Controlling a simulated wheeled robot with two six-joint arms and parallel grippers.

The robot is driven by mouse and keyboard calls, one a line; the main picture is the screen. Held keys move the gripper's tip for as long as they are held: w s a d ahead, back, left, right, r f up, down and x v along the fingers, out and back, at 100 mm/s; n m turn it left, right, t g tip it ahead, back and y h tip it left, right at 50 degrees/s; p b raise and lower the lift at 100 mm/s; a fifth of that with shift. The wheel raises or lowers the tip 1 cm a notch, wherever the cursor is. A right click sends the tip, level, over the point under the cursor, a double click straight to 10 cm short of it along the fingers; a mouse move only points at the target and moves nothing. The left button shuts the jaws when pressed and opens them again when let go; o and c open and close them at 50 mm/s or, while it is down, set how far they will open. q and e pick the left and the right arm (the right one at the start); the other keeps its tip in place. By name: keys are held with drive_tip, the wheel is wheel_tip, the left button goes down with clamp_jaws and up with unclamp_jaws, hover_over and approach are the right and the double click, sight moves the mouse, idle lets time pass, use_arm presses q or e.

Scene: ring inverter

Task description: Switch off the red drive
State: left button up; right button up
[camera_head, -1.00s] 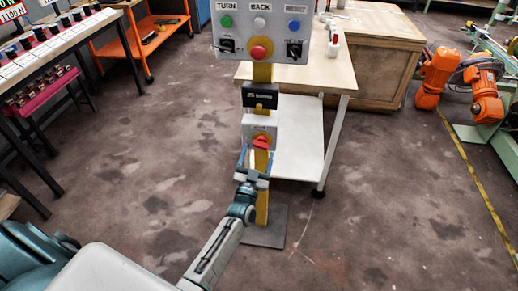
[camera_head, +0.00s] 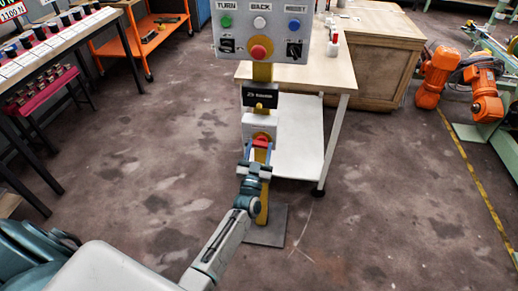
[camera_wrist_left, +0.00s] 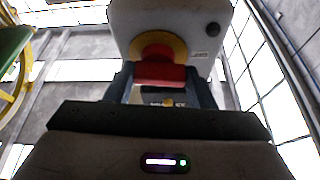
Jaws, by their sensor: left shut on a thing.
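A grey-white switch box (camera_head: 251,129) sits low on a yellow post. On its front is a red handle (camera_head: 261,140) on a round yellow plate. In the left wrist view, the red handle (camera_wrist_left: 160,75) stands out from the yellow plate (camera_wrist_left: 152,46) on the box (camera_wrist_left: 195,22). My left gripper (camera_head: 260,148) comes from below, its two fingers on either side of the handle. It is shut on the handle; it also shows in the left wrist view (camera_wrist_left: 161,82). The handle's far side is hidden. My right gripper is out of view.
Above the box is a black unit (camera_head: 260,96), then a button panel (camera_head: 262,38) with green, white and blue buttons and a red mushroom button. A table (camera_head: 330,72) stands behind the post. A post base plate (camera_head: 265,232) lies on otherwise clear floor.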

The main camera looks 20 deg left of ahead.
use_arm(q)
drive_tip(key=shift+n+y, duration=0.6)
drive_tip(key=shift+n, duration=0.6)
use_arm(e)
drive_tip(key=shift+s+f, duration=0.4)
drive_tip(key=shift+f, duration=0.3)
use_arm(q)
drive_tip(key=o, duration=1)
drive_tip(key=b+v, duration=0.1)
drive_tip(key=v, duration=0.9)
drive_tip(key=shift+s+d+f, duration=0.1)
drive_tip(key=shift+s+d, duration=0.05)
drive_tip(key=shift+s, duration=0.25)
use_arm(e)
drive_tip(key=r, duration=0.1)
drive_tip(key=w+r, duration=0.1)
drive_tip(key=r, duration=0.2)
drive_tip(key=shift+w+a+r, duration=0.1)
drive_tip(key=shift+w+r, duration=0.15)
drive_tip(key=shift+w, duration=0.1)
